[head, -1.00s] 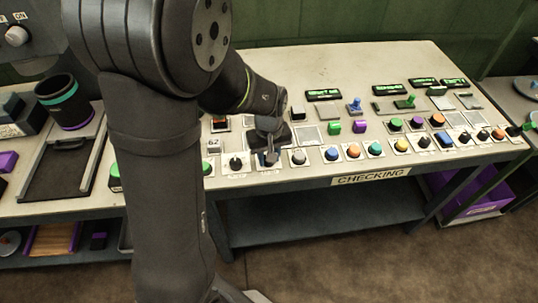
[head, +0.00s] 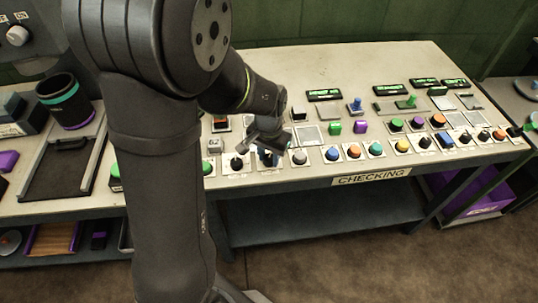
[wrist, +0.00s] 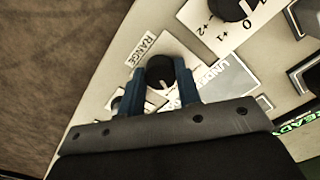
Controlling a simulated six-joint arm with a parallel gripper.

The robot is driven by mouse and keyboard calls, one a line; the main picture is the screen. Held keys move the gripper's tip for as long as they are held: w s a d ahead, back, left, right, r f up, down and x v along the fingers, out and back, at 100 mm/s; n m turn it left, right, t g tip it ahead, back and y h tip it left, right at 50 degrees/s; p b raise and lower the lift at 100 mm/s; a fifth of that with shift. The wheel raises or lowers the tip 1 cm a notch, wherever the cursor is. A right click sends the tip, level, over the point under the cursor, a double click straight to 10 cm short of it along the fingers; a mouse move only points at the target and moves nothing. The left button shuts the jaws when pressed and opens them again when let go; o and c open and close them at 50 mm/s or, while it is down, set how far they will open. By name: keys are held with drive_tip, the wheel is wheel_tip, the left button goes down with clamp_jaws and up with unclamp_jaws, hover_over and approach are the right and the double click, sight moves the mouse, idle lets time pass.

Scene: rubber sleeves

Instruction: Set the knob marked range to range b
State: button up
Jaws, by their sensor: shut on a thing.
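The range knob (wrist: 160,69) is a round black knob on a white plate, with the label RANGE (wrist: 149,46) beside it in the wrist view. My gripper (wrist: 160,80) has its two blue fingers on either side of the knob and is shut on it. A small light mark shows near the knob's lower side, but I cannot tell which range it points at. The plate's range markings are mostly hidden by the fingers.
A black knob on a plate marked 0, +1, +2 (wrist: 228,8) stands close by in the wrist view. Several more controls and green-lit displays fill the CHECKING bench (head: 420,60).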

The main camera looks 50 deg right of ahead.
sight(269, 158)
drive_tip(key=shift+m, duration=0.5)
drive_tip(key=o, duration=1)
drive_tip(key=shift+r, duration=0.1)
wheel_tip(269, 158, up, 17)
drive_tip(key=shift+r, duration=0.15)
idle(0.4)
wheel_tip(269, 158, down, 18)
drive_tip(key=shift+r, duration=0.2)
idle(0.4)
